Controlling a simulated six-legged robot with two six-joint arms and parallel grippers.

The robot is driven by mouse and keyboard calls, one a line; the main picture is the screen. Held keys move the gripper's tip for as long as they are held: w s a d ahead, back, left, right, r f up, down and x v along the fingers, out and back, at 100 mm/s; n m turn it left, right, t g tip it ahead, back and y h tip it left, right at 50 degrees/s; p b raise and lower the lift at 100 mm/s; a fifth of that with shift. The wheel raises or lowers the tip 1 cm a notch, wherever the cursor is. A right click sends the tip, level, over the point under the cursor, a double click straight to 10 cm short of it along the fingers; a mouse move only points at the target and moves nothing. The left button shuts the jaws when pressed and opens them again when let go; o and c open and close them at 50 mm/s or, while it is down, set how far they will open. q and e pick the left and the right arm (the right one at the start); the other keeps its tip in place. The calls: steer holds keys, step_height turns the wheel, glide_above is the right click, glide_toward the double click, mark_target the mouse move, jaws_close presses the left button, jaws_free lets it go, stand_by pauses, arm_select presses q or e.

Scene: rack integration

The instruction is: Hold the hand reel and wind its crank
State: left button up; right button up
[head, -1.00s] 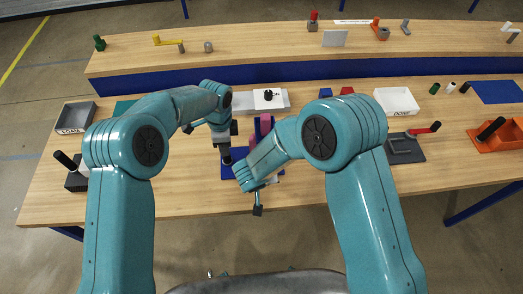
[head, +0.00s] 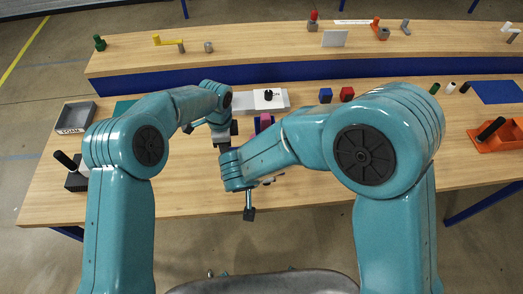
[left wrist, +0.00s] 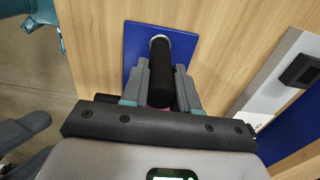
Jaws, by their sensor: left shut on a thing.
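The hand reel shows in part. Its black upright handle (left wrist: 162,62) stands between my left fingers in the left wrist view, with a pale ring at its far end over a blue mat (left wrist: 133,42). A pink part of it (head: 266,119) shows in the head view beside my left gripper. My left gripper (head: 223,146) is shut on the handle; its fingers also show in the left wrist view (left wrist: 161,76). The crank is hidden, and the right jaw opening does not show.
Behind stands a white box (head: 246,101) with a black knob. Blue (head: 325,95) and red (head: 347,94) cubes lie to its right. A grey tray (head: 76,117) is at the left, an orange tray (head: 505,136) at the right. The front table edge is close.

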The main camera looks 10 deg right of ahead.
steer(key=shift+s+a+r, duration=0.1)
steer(key=shift+s+r, duration=0.15)
steer(key=shift+r, duration=0.2)
arm_select(q)
steer(key=o, duration=1)
steer(key=shift+d, duration=0.1)
steer(key=shift+c, duration=0.2)
step_height(320, 180, up, 12)
